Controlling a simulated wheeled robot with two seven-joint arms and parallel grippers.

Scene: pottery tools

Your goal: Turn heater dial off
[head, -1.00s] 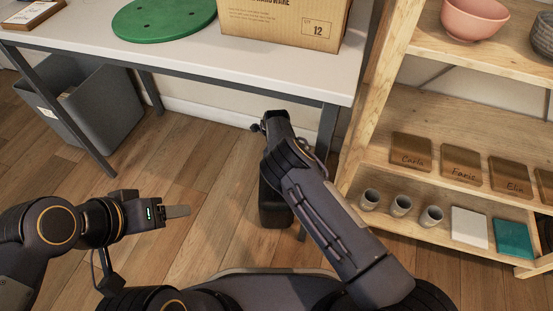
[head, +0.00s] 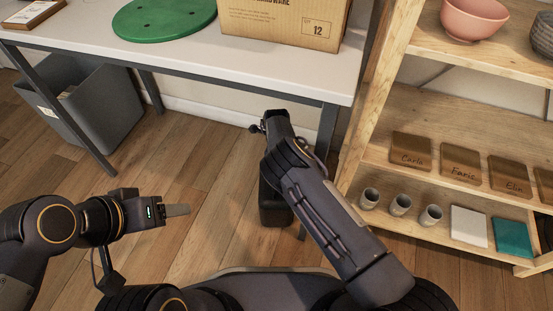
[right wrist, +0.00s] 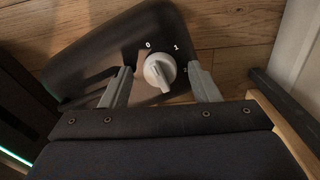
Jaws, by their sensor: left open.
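The heater dial (right wrist: 159,72) is a light grey knob with a raised grip. It sits on the dark heater (right wrist: 95,55) in the right wrist view, with a white 0 and 1 printed beyond it. My right gripper (right wrist: 160,76) is open, its two fingers on either side of the dial with gaps between. In the head view the dark heater (head: 274,205) stands on the floor, partly behind my right arm. The dial and the right fingers are hidden there. My left gripper (head: 178,210) is open and empty over the floor at the left.
A white table (head: 180,58) holds a green disc (head: 160,18) and a cardboard box (head: 285,22). A grey bin (head: 100,110) stands under it. A wooden shelf (head: 375,95) with cups and plaques is at the right. The wooden floor (head: 205,165) between is clear.

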